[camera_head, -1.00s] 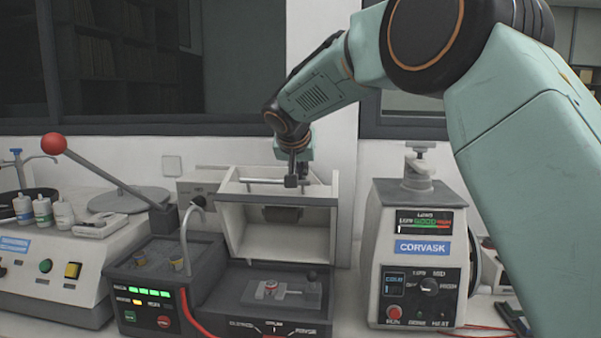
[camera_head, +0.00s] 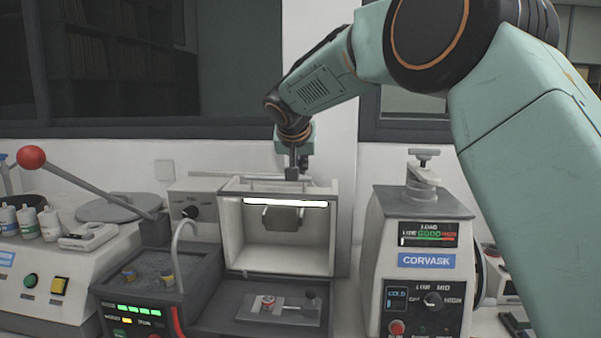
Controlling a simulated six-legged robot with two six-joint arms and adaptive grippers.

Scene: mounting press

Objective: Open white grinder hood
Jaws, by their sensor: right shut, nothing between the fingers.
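The white grinder hood (camera_head: 234,237) stands raised at the back of the dark grinder base (camera_head: 215,320), its hollow inside facing me. A bright light strip (camera_head: 286,203) is lit under its top edge, with a grey part below it. In front of the hood a grey plate (camera_head: 262,314) with a small red-and-white part lies uncovered. My right gripper (camera_head: 292,176) is shut and empty, just above and behind the hood's top edge; I cannot tell whether it touches. My left gripper is out of view.
The CORVASK press (camera_head: 421,262) stands close on the right, beside my right arm. On the left are a machine with a red-knobbed lever (camera_head: 31,157), several small white bottles (camera_head: 29,222) and a curved spout (camera_head: 179,257). Bench space between them is narrow.

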